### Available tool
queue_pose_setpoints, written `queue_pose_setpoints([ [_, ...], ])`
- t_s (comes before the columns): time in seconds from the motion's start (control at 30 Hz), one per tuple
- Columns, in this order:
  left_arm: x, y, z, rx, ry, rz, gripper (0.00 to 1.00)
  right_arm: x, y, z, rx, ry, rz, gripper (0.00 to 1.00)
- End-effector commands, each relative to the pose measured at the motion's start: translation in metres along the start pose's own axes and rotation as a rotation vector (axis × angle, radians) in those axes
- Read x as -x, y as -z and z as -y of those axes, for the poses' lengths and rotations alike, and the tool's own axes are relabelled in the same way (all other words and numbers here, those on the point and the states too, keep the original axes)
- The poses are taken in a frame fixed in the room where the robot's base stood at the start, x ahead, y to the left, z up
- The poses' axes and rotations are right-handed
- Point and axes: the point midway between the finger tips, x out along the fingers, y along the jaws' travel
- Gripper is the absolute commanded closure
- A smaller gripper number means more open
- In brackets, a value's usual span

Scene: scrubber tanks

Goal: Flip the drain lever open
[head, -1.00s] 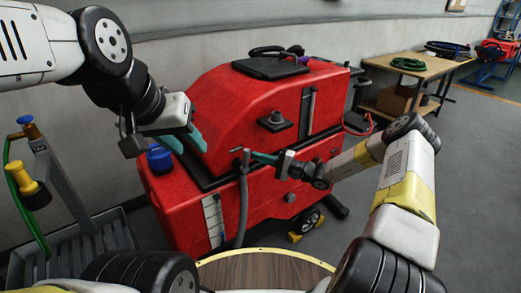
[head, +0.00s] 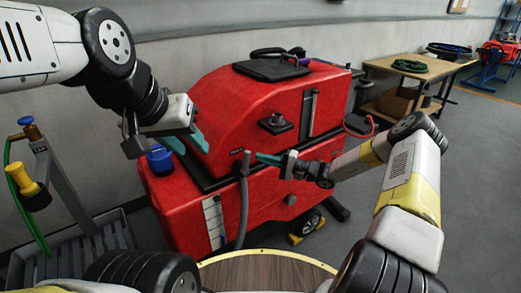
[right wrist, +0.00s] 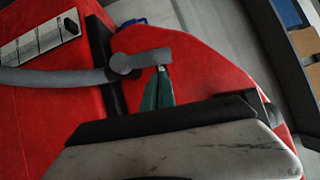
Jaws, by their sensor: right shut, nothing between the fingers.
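The red scrubber machine (head: 240,140) stands in front of me. A grey hose (head: 243,205) hangs on its front; in the right wrist view the hose (right wrist: 55,78) ends in a round grey joint with a short flat arm, seemingly the drain lever (right wrist: 145,60). My right gripper (head: 258,158) is shut and empty. In the right wrist view its teal fingertips (right wrist: 162,72) are at the free end of that arm; I cannot tell whether they touch. My left gripper (head: 188,143) looks open and empty, above the machine's left side near the blue cap (head: 160,158).
A black knob (head: 275,123) sticks out of the upper tank near my right gripper. A wooden round top (head: 265,272) is just before me. A grey rack with a tap (head: 75,235) stands at left. A workbench (head: 410,70) is at back right. Floor at right is clear.

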Motion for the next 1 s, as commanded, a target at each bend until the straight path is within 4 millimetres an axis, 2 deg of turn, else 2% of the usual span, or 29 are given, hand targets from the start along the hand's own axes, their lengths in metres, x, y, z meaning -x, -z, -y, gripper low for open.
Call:
queue_pose_setpoints([
  [0.1, 0.000, 0.000, 0.000, 0.000, 0.000, 0.000, 0.64, 0.014, 0.011, -0.003, 0.002, -0.001, -0.001, 1.00],
  [0.3, 0.000, 0.000, 0.000, 0.000, 0.000, -0.001, 0.64, 0.063, 0.010, -0.004, -0.001, -0.002, -0.003, 1.00],
  [0.5, 0.000, 0.000, 0.000, 0.000, 0.000, 0.000, 0.64, 0.098, 0.009, -0.005, -0.001, -0.001, 0.000, 1.00],
  [0.7, 0.000, 0.000, 0.000, 0.000, 0.000, 0.000, 0.64, 0.112, 0.009, -0.005, -0.001, -0.001, 0.001, 1.00],
  [1.0, 0.000, 0.000, 0.000, 0.000, 0.000, 0.000, 0.64, 0.113, 0.009, -0.005, -0.001, -0.001, 0.001, 1.00],
])
